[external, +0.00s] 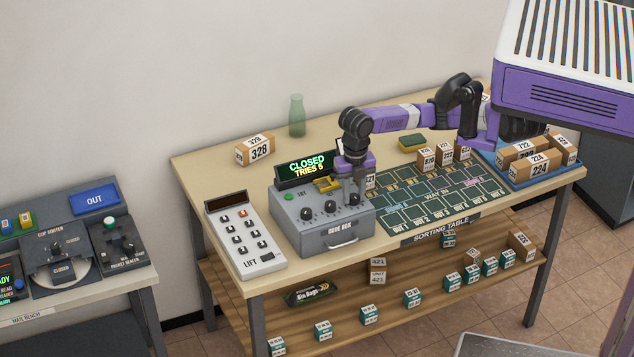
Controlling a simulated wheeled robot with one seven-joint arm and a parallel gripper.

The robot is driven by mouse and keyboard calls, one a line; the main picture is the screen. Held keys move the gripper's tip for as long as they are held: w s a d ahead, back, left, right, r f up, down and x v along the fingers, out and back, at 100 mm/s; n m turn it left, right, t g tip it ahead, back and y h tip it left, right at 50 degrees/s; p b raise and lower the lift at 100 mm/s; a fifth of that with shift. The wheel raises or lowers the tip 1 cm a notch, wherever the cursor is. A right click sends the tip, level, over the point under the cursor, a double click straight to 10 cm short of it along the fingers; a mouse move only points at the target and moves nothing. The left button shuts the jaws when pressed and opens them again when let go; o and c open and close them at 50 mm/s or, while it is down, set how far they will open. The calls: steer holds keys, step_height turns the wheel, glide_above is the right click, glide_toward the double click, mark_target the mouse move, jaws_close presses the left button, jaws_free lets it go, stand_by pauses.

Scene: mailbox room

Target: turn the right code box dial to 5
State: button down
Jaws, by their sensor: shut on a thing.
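The grey code box (322,237) stands on the table, left of the middle. Its sign (306,167) reads "CLOSED TRIES 5". A left dial (306,213), a middle dial (331,207) and a right dial (353,199) sit in a row on its top, with a green button (289,197) and a drawer handle (341,244). My gripper (351,187) points down over the right dial, its fingers shut on it. The gripper partly hides the right dial. The numbers around the dials are too small to read.
A lift keypad (244,237) stands left of the code box. A green sorting mat (428,203) lies to its right, with several boxes at the mat's back edge. A box marked 328 (256,149) and a green bottle (297,117) stand behind. A blue tray (548,177) holds boxes at right.

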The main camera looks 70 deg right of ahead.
mark_target(354, 196)
steer(key=n+b, duration=0.2)
steer(key=n, duration=0.2)
steer(key=shift+n+b, duration=0.6)
steer(key=shift+n, duration=1.1)
steer(key=c, duration=1.1)
jaws_free()
steer(key=shift+o, duration=0.2)
steer(key=shift+r, duration=3.95)
